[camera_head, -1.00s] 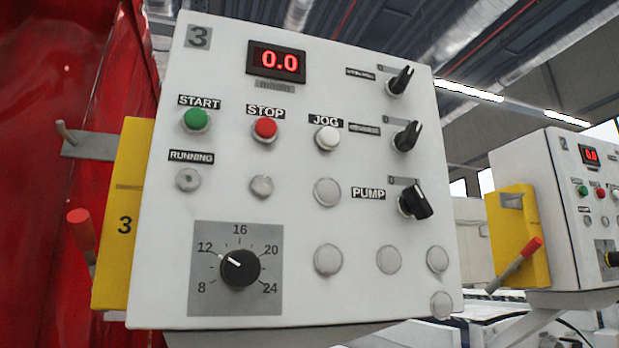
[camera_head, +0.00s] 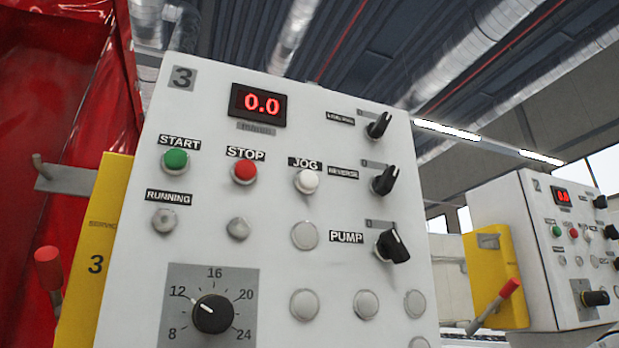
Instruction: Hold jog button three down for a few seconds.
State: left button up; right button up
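Control panel three (camera_head: 270,220) is a white box that fills the middle of the head view, with a "3" plate at its top left. Its jog button (camera_head: 306,181) is white and round, under the "JOG" label, right of the red stop button (camera_head: 244,171) and the green start button (camera_head: 175,160). Nothing covers the jog button. The red display (camera_head: 258,105) reads 0.0. The running lamp (camera_head: 164,220) looks grey and unlit. Neither of my grippers is in view.
A yellow side box (camera_head: 95,250) marked 3 and a red-tipped lever (camera_head: 48,270) are on the panel's left. A dial (camera_head: 213,313) and black pump switch (camera_head: 393,245) stick out of the panel. Panel two (camera_head: 500,215) stands at the right.

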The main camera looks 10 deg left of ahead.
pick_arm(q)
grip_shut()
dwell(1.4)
